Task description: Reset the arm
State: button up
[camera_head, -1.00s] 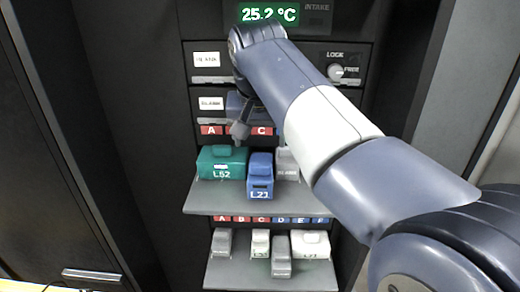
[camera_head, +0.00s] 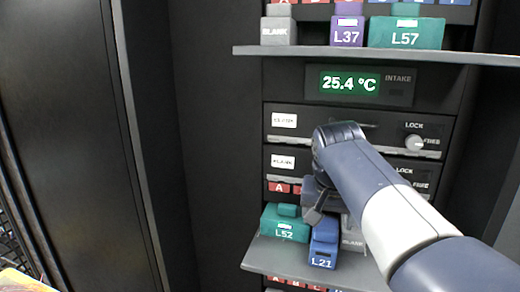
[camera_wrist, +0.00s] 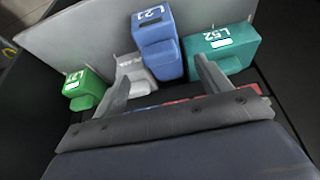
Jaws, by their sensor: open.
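My gripper (camera_head: 314,214) is in front of the rack, just above the modules on the pulled-out lower shelf. In the wrist view my gripper (camera_wrist: 162,70) has its two fingers spread apart with nothing held. The blue L21 module (camera_head: 323,246) sits on the shelf below the gripper; in the wrist view it (camera_wrist: 157,45) shows beyond the gap between the fingers. The teal L52 module (camera_head: 284,226) is to its left. A grey blank module (camera_head: 353,238) is to its right, partly hidden by my arm. I cannot tell the exact clearance.
The shelf (camera_head: 300,264) juts out from the rack. An upper shelf (camera_head: 360,54) holds a grey blank, a purple L37 (camera_head: 347,36) and a teal L57 (camera_head: 405,38). A green module (camera_wrist: 82,88) shows in the wrist view. The dark panel at left is clear.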

aim_at(326, 231)
jog(key=shift+x, duration=2.15)
jog(key=shift+w, duration=0.1)
